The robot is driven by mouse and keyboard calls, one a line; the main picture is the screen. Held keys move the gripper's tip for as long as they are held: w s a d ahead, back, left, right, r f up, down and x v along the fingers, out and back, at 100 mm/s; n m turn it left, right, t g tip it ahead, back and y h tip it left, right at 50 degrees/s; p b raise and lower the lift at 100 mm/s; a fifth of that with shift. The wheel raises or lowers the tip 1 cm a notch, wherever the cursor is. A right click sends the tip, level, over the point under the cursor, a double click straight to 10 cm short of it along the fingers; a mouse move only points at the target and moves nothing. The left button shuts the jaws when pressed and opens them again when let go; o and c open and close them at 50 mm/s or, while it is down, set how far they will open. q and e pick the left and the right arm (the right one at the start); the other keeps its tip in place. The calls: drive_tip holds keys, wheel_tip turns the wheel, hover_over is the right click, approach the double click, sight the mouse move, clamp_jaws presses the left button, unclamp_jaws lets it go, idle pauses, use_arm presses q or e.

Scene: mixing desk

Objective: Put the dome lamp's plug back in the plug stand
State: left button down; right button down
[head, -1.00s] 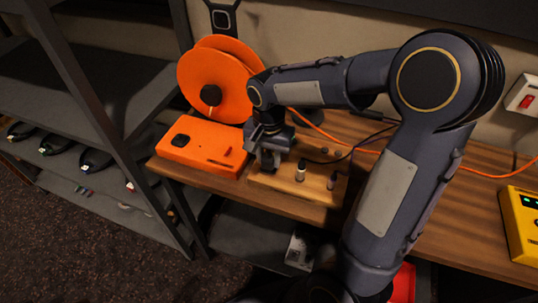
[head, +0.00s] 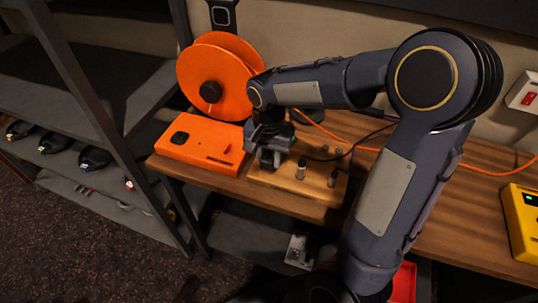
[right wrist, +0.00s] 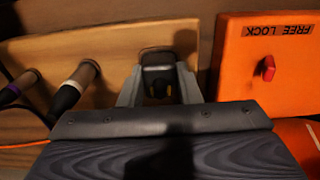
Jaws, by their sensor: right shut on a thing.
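The plug stand is a light wooden board (head: 290,188) at the desk's front edge, with several upright plugs or pegs on it. My right gripper (head: 270,161) is over the board's left end. In the right wrist view its two fingers (right wrist: 158,90) are shut on a dark plug (right wrist: 158,58). The board (right wrist: 110,50) lies beneath it; I cannot tell whether the plug is seated. Two other plugs stand to the left there, one with a pale tip (right wrist: 78,82). The dome lamp is not clearly visible. My left gripper is not in view.
An orange box (head: 200,142) is just left of the board, with an orange reel (head: 218,65) behind it. A black cable (head: 345,152) and an orange cable (head: 470,168) cross the desk. A yellow device (head: 522,215) is at the right. The desk's right middle is fairly clear.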

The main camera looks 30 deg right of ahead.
drive_tip(key=c, duration=1)
unclamp_jaws()
drive_tip(key=shift+o, duration=0.2)
wheel_tip(320, 180, up, 8)
drive_tip(key=shift+f, duration=0.1)
drive_tip(key=s+a+n+t+y, duration=0.2)
drive_tip(key=s+n, duration=0.2)
drive_tip(key=s, duration=0.4)
drive_tip(key=s+a+n+t+y, duration=0.1)
drive_tip(key=s+a+n+t, duration=0.1)
drive_tip(key=s, duration=0.7)
drive_tip(key=shift+f+n+t+y, duration=0.45)
drive_tip(key=shift+n+t, duration=0.35)
drive_tip(key=shift+n, duration=0.4)
